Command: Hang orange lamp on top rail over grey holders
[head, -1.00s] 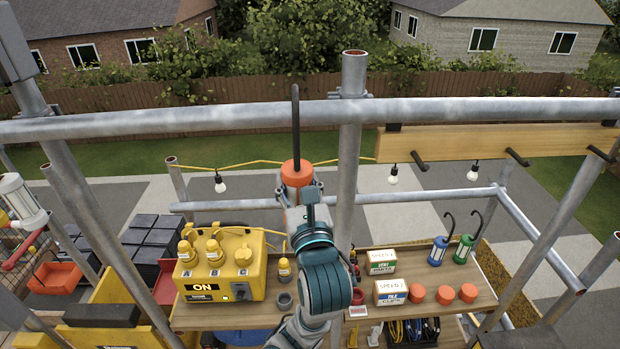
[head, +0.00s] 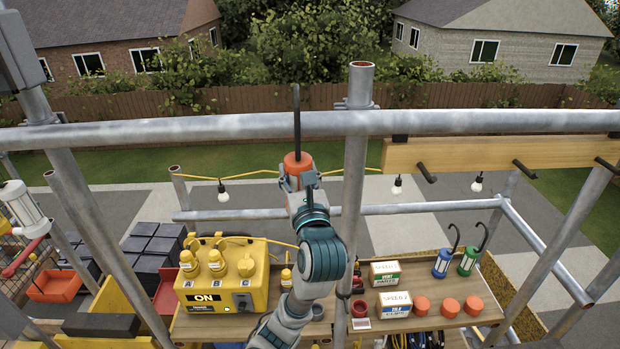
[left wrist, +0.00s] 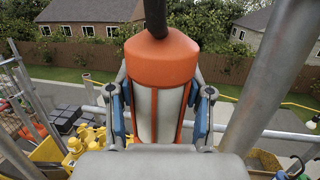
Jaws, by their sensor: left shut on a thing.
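The orange lamp (head: 297,158) has a tall dark hook on top. My left gripper (head: 300,180) is shut on its body, and it also shows in the left wrist view (left wrist: 163,110) with a finger on each side of the lamp's white and orange body (left wrist: 160,65). The top rail (head: 230,127) is a grey pipe across the head view. The lamp's dark hook (head: 296,110) crosses in front of the rail and its tip rises above it. I cannot tell whether the hook touches the rail. No grey holders can be made out for certain. My right gripper is not in view.
A grey upright pole (head: 354,200) stands just right of the lamp. A wooden beam with black hooks (head: 490,153) hangs under the rail at right. The bench (head: 460,316) below holds a yellow power box (head: 225,280), boxes, orange caps, and a blue and a green lamp.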

